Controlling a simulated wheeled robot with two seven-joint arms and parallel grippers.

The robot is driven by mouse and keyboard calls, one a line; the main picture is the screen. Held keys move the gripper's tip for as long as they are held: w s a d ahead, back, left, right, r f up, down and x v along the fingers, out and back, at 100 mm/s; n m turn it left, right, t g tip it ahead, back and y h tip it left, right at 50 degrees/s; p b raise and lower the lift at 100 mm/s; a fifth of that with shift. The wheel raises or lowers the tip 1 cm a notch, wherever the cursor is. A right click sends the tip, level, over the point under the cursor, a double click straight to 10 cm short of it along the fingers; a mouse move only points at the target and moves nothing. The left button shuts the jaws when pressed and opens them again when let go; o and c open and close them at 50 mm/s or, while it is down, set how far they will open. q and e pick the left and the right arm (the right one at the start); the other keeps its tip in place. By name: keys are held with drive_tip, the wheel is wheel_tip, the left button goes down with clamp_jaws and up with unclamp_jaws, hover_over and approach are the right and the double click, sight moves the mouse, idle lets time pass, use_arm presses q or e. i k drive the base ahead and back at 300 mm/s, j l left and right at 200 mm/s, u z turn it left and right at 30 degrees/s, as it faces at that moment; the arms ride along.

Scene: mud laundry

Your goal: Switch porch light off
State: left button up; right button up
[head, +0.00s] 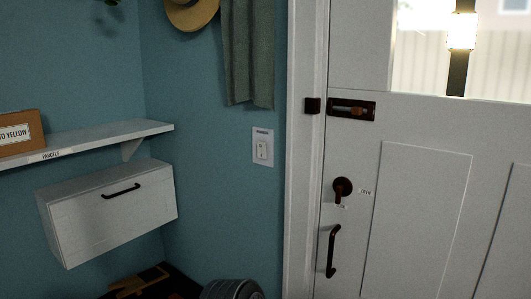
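A lit lamp (462,31) on a dark post shows through the door window at the upper right. Neither of my grippers is in view.
A white door (417,200) with a dark latch (351,109), knob and pull handle fills the right side. A shelf (100,139) labelled PARCELS holds a cardboard box (20,133). A white cabinet (108,211) hangs below. A grey cloth (248,55) hangs above the switch.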

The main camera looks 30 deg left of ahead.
sight(261, 146)
drive_tip(key=u, duration=1.1)
drive_tip(key=i+j+z, duration=0.15)
drive_tip(key=j, duration=0.2)
drive_tip(key=i+j+z, duration=0.1)
drive_tip(key=j, duration=0.2)
